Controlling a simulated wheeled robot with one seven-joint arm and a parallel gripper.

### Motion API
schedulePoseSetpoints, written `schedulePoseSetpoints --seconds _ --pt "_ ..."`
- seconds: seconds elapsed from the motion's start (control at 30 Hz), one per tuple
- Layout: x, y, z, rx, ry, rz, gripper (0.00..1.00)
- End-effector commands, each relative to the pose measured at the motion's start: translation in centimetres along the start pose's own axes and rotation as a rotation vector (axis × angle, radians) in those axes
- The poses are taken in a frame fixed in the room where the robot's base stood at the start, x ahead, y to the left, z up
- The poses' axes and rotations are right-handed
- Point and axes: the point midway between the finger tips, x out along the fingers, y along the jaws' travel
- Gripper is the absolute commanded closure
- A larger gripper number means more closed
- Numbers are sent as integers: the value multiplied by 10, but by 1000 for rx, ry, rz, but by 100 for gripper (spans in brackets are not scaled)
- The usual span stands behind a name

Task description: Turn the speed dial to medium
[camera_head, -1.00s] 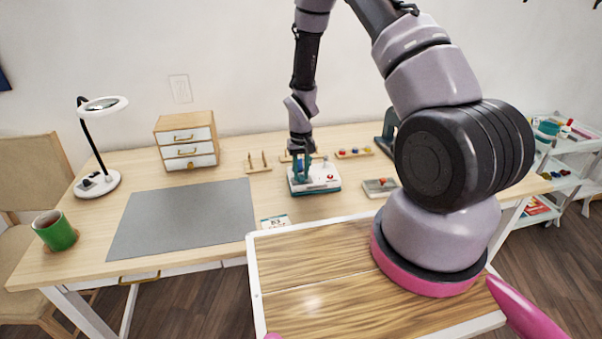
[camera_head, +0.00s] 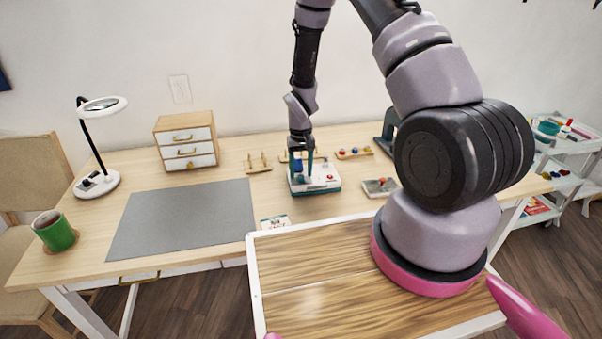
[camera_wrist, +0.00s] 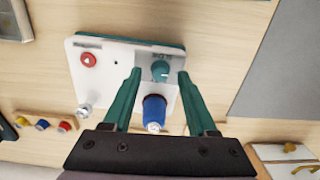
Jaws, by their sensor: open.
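The sewing unit is a white panel on a teal base (camera_head: 322,182), standing on the table; it fills the middle of the wrist view (camera_wrist: 117,77). Its teal speed dial (camera_wrist: 160,71) has a pale pointer mark; its setting is too small to read. My gripper (camera_wrist: 159,73) is open, with one teal fingertip on each side of the dial; I cannot tell whether they touch it. A blue thread spool (camera_wrist: 154,111) stands between the fingers, nearer the palm. In the head view, my gripper (camera_head: 302,168) is over the unit's left part and hides the dial.
A red button (camera_wrist: 88,60) and a silver knob (camera_wrist: 84,109) are on the panel. A rack of coloured spools (camera_head: 354,153) and a small tray (camera_head: 380,187) are to the right. The grey mat (camera_head: 182,218) is clear. A drawer box (camera_head: 187,140) stands behind it.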

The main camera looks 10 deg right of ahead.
Motion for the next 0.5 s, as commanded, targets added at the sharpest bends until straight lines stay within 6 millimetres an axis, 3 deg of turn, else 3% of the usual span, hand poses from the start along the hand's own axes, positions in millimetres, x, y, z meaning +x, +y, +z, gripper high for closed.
schedulePoseSetpoints --seconds 0.3,0.5 --pt "-64 0 -1 1 4 -1 42" --pt "-91 0 0 1 2 0 42"
